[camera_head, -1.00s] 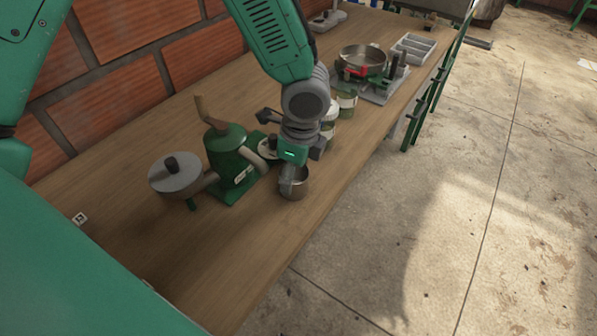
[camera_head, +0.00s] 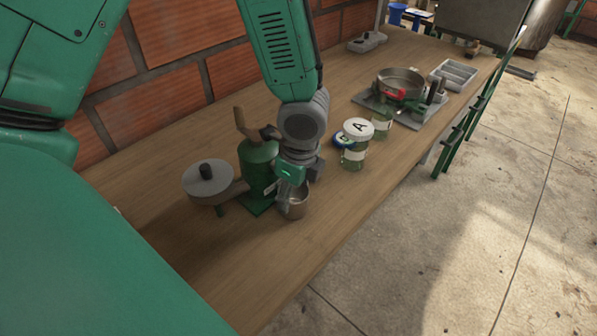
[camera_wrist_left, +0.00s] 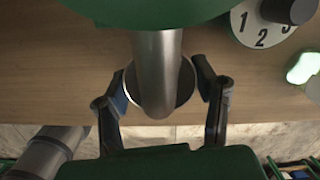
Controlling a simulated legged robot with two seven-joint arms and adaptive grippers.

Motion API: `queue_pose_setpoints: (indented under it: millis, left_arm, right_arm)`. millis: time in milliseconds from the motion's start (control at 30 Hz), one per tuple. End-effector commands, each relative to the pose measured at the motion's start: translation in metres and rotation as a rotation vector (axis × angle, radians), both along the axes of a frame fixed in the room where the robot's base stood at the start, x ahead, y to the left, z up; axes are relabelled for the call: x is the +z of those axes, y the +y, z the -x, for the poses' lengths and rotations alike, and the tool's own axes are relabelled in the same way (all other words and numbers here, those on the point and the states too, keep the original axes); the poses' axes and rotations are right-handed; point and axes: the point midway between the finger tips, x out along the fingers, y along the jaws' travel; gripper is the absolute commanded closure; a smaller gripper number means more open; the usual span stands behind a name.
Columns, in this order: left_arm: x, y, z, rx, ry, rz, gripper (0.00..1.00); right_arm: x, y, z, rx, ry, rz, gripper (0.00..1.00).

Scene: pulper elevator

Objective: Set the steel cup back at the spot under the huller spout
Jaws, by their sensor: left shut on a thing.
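The steel cup (camera_head: 297,205) is in my left gripper (camera_head: 293,187), at the front right of the green huller (camera_head: 257,165). In the left wrist view, the two fingers of my left gripper (camera_wrist_left: 162,92) close on opposite sides of the cup (camera_wrist_left: 186,84). The grey spout (camera_wrist_left: 156,65) passes over the cup's mouth there and hides most of its inside. The cup looks upright and close to the table; whether its bottom touches the wood is unclear. My right gripper is not in view.
A lidded jar marked A (camera_head: 357,138) stands right of my left gripper, with another jar (camera_head: 382,122) behind it. The table (camera_head: 235,265) is clear in front of the huller.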

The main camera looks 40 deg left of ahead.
Motion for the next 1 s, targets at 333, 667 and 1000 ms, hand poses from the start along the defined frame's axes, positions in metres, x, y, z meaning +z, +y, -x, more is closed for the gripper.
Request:
queue_pose_setpoints:
  millis: [333, 667, 1000]
  left_arm:
    - [0.000, 0.001, 0.000, 0.000, 0.000, 0.001, 0.22]
    - [0.002, 0.001, 0.000, 0.001, -0.001, 0.002, 0.22]
    - [0.058, -0.007, -0.001, 0.002, -0.006, 0.004, 0.22]
  right_arm:
    - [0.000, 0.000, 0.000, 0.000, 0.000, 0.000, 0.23]
    - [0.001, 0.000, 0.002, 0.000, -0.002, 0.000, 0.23]
    - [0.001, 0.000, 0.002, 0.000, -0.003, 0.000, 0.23]
